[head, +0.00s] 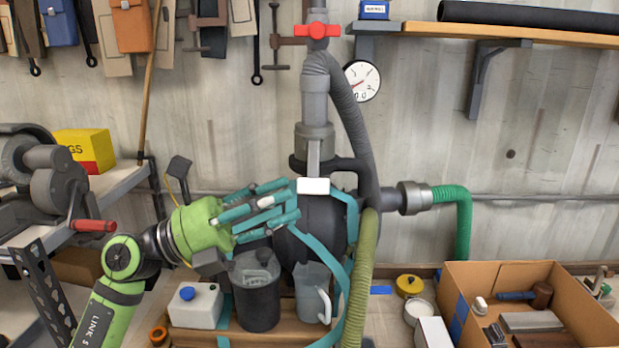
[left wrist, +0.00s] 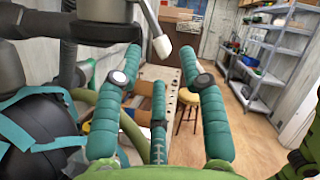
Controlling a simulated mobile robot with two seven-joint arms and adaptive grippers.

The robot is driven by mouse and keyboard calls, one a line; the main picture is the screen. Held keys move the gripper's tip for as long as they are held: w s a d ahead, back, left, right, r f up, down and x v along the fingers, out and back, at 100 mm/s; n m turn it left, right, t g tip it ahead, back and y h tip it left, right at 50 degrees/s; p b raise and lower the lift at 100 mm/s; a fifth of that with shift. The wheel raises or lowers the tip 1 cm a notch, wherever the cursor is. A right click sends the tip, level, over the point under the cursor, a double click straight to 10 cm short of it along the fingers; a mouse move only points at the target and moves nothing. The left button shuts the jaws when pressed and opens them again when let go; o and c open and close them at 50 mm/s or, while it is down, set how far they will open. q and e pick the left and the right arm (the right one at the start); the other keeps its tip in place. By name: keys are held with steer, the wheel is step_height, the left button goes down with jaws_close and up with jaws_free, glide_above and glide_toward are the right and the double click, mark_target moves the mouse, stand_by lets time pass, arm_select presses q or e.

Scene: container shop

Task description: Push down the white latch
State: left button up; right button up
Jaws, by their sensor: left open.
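The white latch (head: 313,186) is a small white block at the lower end of a grey lever, which hangs down from the pipe fitting (head: 314,140) above the dark round pump body. My left gripper (head: 290,203) has teal fingers and is open and empty, just left of the latch in the head view. Its fingers (left wrist: 159,62) stand apart in the left wrist view. I cannot tell whether a finger touches the latch. My right gripper is not in view.
A red valve handle (head: 317,30) tops the pipe. A green hose (head: 361,280) hangs in front of the pump. A cardboard box (head: 585,310) is at right.

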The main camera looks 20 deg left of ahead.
mark_target(310, 191)
arm_select(q)
steer(key=p+x, duration=0.2)
steer(key=x, duration=0.2)
steer(key=shift+d+r, duration=0.15)
steer(key=shift+r, duration=0.1)
steer(key=shift+w+d, duration=0.25)
steer(key=shift+d, duration=0.1)
steer(key=shift+f, duration=0.1)
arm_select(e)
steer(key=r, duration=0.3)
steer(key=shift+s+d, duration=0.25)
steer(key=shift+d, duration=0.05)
